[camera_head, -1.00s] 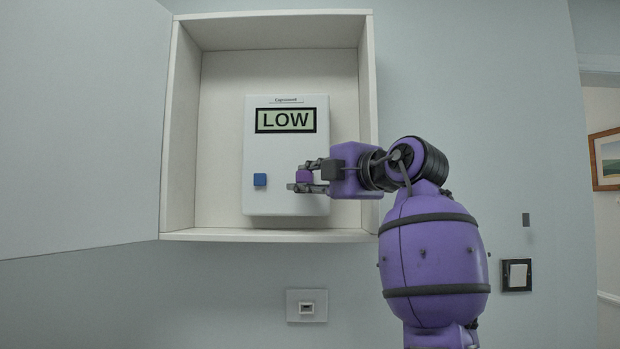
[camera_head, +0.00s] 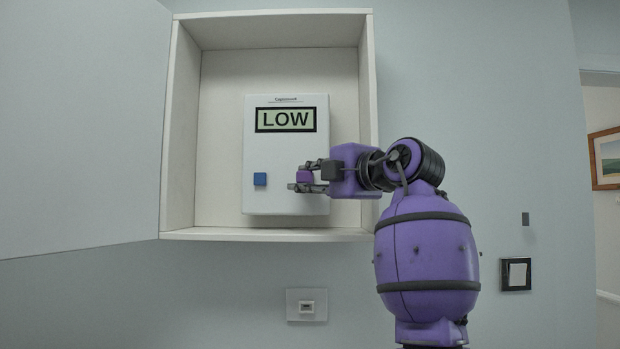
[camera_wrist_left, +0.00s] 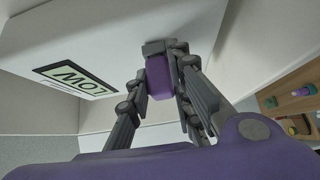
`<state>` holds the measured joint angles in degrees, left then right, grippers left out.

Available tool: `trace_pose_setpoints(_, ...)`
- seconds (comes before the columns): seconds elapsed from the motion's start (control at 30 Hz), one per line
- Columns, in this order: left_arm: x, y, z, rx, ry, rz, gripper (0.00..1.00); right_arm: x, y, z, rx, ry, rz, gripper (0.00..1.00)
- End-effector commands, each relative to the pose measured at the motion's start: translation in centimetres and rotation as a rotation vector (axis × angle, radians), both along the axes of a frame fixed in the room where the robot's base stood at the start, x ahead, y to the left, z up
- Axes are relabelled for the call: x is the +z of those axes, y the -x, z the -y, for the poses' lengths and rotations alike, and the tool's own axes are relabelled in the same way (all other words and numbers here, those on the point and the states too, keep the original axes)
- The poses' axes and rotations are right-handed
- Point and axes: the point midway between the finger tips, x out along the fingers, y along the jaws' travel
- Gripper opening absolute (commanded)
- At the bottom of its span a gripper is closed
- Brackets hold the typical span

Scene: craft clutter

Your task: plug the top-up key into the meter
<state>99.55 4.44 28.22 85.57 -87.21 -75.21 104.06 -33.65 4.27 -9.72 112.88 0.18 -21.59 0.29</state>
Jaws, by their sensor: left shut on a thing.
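The white meter (camera_head: 260,135) hangs inside an open wall cabinet. My left gripper (camera_head: 304,178) is shut on the purple top-up key (camera_head: 304,176), in front of the meter's lower right. In the left wrist view the purple key (camera_wrist_left: 158,76) is between the fingers, with a grey block at its far end close to the meter face (camera_wrist_left: 110,35). The meter's slot is hidden, and I cannot tell whether the key is in it. My right gripper is not in view.
The white cabinet (camera_head: 180,150) has walls around the meter, and its door (camera_head: 80,120) stands open at the left. A wall socket plate (camera_head: 306,305) is below and a switch (camera_head: 516,274) is at the right. The left wrist view shows a wooden shelf (camera_wrist_left: 285,85) with small items.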

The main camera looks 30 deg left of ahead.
Motion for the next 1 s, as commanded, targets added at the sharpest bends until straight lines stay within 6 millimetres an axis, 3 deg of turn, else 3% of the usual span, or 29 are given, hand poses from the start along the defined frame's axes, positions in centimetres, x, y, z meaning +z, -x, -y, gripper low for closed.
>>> trace_pose_setpoints(0.33, 0.3, 0.0, 0.0, -0.001, -0.005, 0.005, 0.00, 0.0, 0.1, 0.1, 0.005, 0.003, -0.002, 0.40)
trace_pose_setpoints(0.37, 0.3, 0.0, 0.0, -0.001, -0.005, 0.005, 0.23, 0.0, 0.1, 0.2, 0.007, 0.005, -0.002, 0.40)
trace_pose_setpoints(0.5, 0.3, 0.0, 0.0, -0.001, -0.005, 0.005, 0.41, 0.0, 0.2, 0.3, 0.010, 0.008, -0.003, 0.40)
trace_pose_setpoints(0.83, 0.1, 0.0, 0.1, 0.000, -0.003, 0.002, 0.42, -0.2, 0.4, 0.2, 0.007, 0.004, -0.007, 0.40)
trace_pose_setpoints(1.0, 0.2, 0.6, 1.8, -0.001, -0.003, 0.003, 0.42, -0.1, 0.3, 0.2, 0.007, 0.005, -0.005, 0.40)
